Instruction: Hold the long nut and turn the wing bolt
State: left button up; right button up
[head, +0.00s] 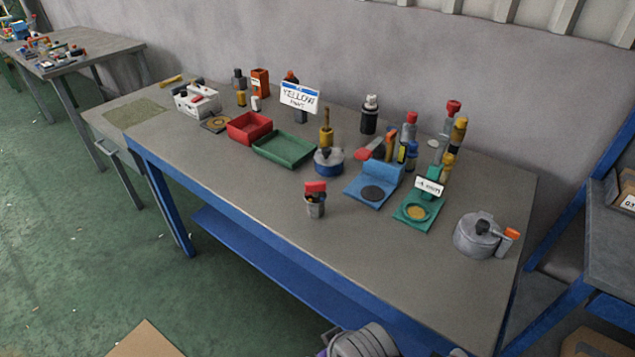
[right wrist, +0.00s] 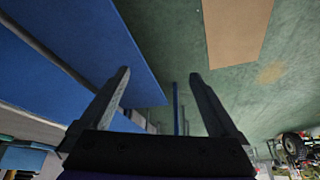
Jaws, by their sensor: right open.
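My right gripper (right wrist: 159,74) is open and empty in the right wrist view. Its two dark fingers are spread wide over the green floor and the blue lower shelf, touching nothing. My left gripper is not in view. I cannot make out a long nut or a wing bolt for certain in either view; the small parts on the workbench (head: 240,205) are too small to tell.
A red tray (head: 249,127) and green tray (head: 268,151) lie mid-bench. A blue stand (head: 361,194), a teal stand (head: 405,219) and a round grey canister (head: 472,239) stand to the right. Several bottles line the back. Cardboard (head: 146,341) lies on the floor.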

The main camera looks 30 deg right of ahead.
aim_at(315, 188)
jog(key=i+j, duration=0.25)
jog(key=i, duration=0.25)
jog(key=i+j+z, duration=0.1)
jog(key=i, duration=0.4)
jog(key=j, duration=0.15)
